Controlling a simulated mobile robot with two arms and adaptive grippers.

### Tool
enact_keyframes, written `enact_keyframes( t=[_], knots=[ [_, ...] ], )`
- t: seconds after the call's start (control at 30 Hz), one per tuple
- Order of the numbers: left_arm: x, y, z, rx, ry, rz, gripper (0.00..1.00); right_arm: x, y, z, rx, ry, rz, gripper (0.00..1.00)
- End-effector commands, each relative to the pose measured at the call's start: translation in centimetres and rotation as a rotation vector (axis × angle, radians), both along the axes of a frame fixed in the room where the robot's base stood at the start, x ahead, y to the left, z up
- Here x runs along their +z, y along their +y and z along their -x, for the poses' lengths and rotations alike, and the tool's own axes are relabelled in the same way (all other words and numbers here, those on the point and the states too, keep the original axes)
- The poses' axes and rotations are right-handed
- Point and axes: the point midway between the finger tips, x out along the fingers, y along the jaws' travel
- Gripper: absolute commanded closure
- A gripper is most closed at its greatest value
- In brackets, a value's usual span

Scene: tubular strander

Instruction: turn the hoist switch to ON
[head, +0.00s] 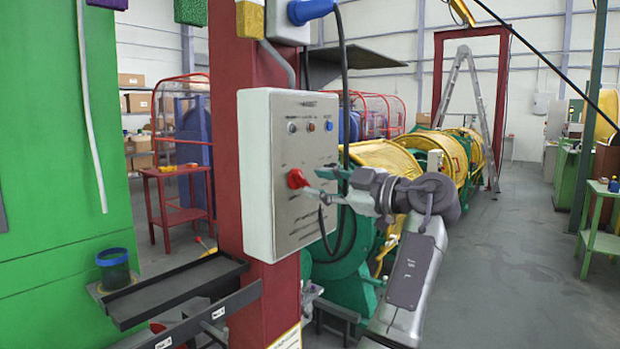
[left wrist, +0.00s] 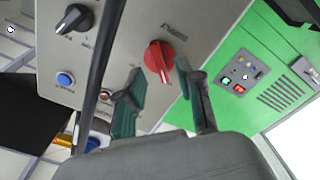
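A grey control box (head: 262,215) is fixed to a dark red column. On its face is a red rotary switch (head: 297,178), and it also shows in the left wrist view (left wrist: 160,58). The labels are too small to read, so I cannot tell for sure that this is the hoist switch. My left gripper (head: 318,182) is at the box face, with its green fingers pointing at the red switch. In the left wrist view the fingers are open, one on each side of the red knob's lower part. I cannot tell whether they touch it. My right gripper is not in view.
The box also has a black rotary knob (left wrist: 74,18) and a blue button (left wrist: 65,79). A dark cable (head: 345,90) hangs beside the box. A black tray (head: 175,290) sticks out at lower left. The floor (head: 530,270) at right is clear.

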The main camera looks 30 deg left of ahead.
Motion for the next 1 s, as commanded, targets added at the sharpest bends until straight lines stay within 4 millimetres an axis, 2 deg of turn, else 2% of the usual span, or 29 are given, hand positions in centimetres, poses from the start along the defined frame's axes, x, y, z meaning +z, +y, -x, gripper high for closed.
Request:
enact_keyframes(
  t=[0.1, 0.2, 0.57, 0.8, 1.0],
  knots=[
    [0.1, 1.7, -0.1, 0.002, 0.001, -0.001, 0.64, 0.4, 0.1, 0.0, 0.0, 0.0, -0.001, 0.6],
    [0.1, 2.5, -0.2, 0.001, 0.001, 0.001, 0.64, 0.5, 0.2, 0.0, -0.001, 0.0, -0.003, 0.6],
    [0.0, 3.0, -0.3, -0.001, 0.001, -0.001, 0.64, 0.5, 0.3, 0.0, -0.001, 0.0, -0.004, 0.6],
    [0.0, 3.0, -0.2, -0.001, 0.001, -0.001, 1.0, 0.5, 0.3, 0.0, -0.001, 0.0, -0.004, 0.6],
    [0.0, 3.0, -0.2, 0.0, 0.002, 0.0, 1.0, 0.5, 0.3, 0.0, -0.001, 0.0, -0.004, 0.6]
  ],
)
